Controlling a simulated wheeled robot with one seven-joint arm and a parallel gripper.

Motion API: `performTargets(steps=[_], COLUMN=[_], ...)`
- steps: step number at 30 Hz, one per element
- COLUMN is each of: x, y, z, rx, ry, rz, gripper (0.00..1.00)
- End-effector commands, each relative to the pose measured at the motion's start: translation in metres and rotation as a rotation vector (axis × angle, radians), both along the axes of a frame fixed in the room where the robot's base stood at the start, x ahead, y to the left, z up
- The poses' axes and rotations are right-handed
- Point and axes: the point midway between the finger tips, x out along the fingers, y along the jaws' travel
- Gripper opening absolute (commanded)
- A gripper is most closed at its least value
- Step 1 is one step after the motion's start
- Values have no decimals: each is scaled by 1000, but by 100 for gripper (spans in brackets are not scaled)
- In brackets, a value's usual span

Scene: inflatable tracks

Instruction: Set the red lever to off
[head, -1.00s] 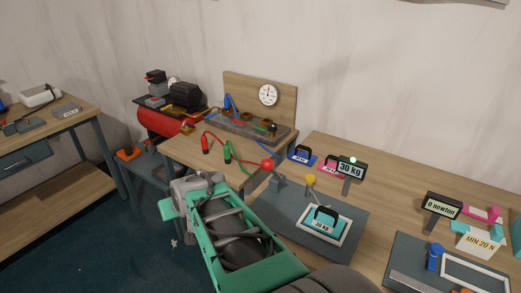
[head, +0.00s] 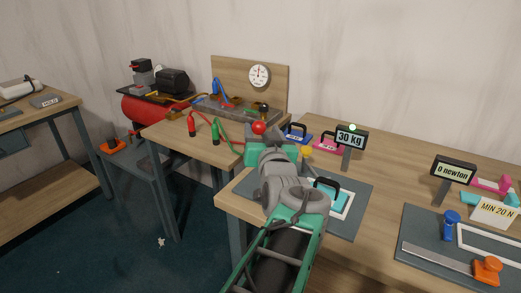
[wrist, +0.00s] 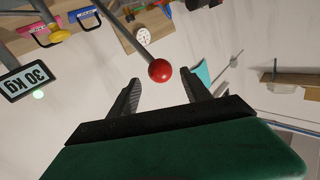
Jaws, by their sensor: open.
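The red lever's round knob (head: 258,128) shows just beyond the end of my arm in the head view. In the wrist view the red knob (wrist: 160,70) sits at the end of a grey rod that slants up and left. My gripper (wrist: 163,90) is open, with one dark finger on each side of the knob. The knob is around the mouth of the jaws, and I cannot tell whether either finger touches it. In the head view my arm hides the lever's base and my fingers.
A 30 kg display (head: 350,138) with a green light stands right of my arm. A yellow knob (wrist: 60,35) is near the lever. Blue (head: 296,132) and pink (head: 328,146) handled weights lie behind. A gauge board (head: 240,85) stands at the back.

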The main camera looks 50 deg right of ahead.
Motion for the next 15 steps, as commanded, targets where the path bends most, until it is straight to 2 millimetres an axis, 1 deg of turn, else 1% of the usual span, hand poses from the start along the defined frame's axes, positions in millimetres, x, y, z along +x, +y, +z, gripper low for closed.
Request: performTargets(steps=[1, 3, 5, 8, 15], x=[-2, -3, 0, 10, 43], y=[5, 8, 7, -1, -34], z=[-11, -10, -8, -5, -6], rx=[-12, -18, -19, -17, -17], ry=[-2, -4, -5, -4, -4], rz=[0, 5, 7, 11, 9], gripper=[56, 56, 56, 56, 56])
